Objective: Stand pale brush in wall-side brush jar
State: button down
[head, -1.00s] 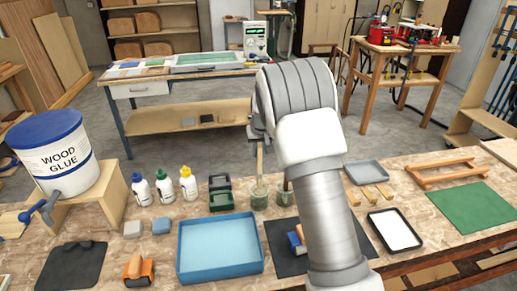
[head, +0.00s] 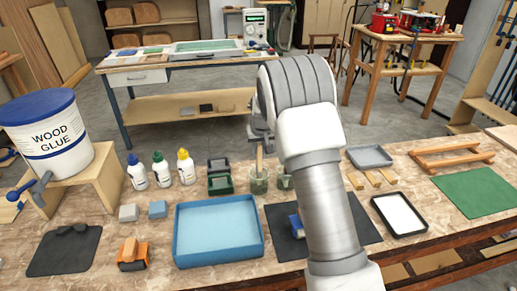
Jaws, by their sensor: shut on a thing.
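My gripper (head: 260,136) is in front of the arm's wrist, partly hidden, and is shut on the pale brush (head: 259,160). The brush is upright, and its lower end overlaps the mouth of the left greenish glass jar (head: 259,185). I cannot tell whether its tip is inside the jar or behind its rim. A second similar jar (head: 284,183) stands just to the right, partly hidden by my arm.
Left of the jars are a green holder (head: 219,184), glue bottles (head: 161,170) and a large glue bucket (head: 47,140). A blue tray (head: 218,208) lies in front. A dark mat (head: 283,245) and grey tray (head: 370,156) are near my arm.

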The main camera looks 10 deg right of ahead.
jog(key=shift+f, duration=0.1)
jog(key=c, duration=0.7)
grip_release()
jog(key=shift+c, duration=0.2)
jog(key=v, duration=1.7)
jog(key=shift+r, duration=0.25)
jog(key=shift+s, duration=0.15)
jog(key=s+r, duration=0.4)
jog(key=s, duration=0.5)
jog(key=s+r, duration=0.4)
jog(key=s, duration=0.5)
jog(key=s+f+t, duration=0.1)
jog(key=s+f, duration=0.3)
jog(key=s, duration=1.3)
jog(key=shift+s+f, duration=0.15)
jog(key=shift+s, duration=0.2)
